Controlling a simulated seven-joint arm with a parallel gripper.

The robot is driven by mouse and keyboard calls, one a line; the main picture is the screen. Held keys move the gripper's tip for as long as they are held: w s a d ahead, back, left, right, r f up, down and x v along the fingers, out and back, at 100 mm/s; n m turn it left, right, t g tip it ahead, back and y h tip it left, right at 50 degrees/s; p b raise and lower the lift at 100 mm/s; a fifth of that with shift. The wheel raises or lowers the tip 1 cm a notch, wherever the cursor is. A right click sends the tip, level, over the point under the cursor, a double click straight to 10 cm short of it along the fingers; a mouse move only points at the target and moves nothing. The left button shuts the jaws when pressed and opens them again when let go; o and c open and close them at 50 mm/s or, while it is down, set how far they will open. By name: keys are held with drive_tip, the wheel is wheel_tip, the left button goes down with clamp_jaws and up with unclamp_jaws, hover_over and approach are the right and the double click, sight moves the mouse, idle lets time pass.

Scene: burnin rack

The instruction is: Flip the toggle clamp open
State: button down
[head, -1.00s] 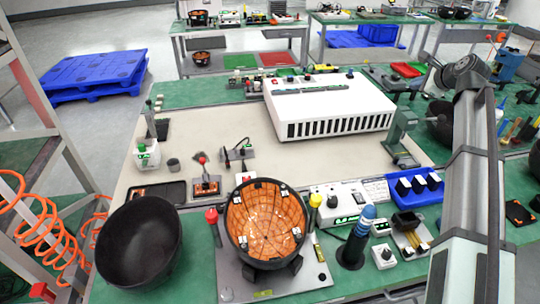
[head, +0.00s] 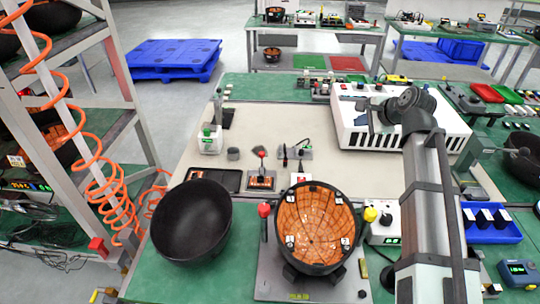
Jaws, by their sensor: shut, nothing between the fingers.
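Several red- or yellow-tipped handles show, and I cannot tell for certain which is the toggle clamp. A small fixture with a red-tipped upright lever (head: 262,158) stands on the pale mat behind the bowls, with an orange board at its base. A grey fixture (head: 297,154) with dark upright parts stands just behind it to the right. My gripper (head: 371,122), small and dark at the end of my arm, hangs in front of the white vented box, right of both fixtures and apart from them. It looks shut and empty.
A black bowl (head: 191,222) and an orange-lined bowl (head: 312,228) stand at the front. A red knob (head: 264,210) and a yellow knob (head: 370,214) flank the lined bowl. The white vented box (head: 440,130) is behind. The pale mat (head: 345,175) has free room.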

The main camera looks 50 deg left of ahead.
drive_tip(key=s+a+f+n+g, duration=0.1)
drive_tip(key=s+a+f+n, duration=0.2)
drive_tip(key=s, duration=0.6)
drive_tip(key=s+a+f+n+g, duration=0.2)
drive_tip(key=s+a+f, duration=0.1)
drive_tip(key=s, duration=0.7)
drive_tip(key=shift+s+a+n+h, duration=0.2)
drive_tip(key=shift+a+n+h, duration=0.15)
drive_tip(key=shift+a, duration=0.35)
approach(262, 164)
drive_tip(key=shift+w+a+f, duration=0.1)
drive_tip(key=shift+a+f, duration=0.15)
drive_tip(key=shift+a, duration=0.55)
drive_tip(key=shift+w+a+f, duration=0.1)
drive_tip(key=shift+a+f, duration=0.2)
drive_tip(key=shift+a, duration=0.5)
drive_tip(key=shift+s, duration=0.1)
drive_tip(key=shift+w+a+r, duration=0.1)
drive_tip(key=shift+w+a, duration=0.1)
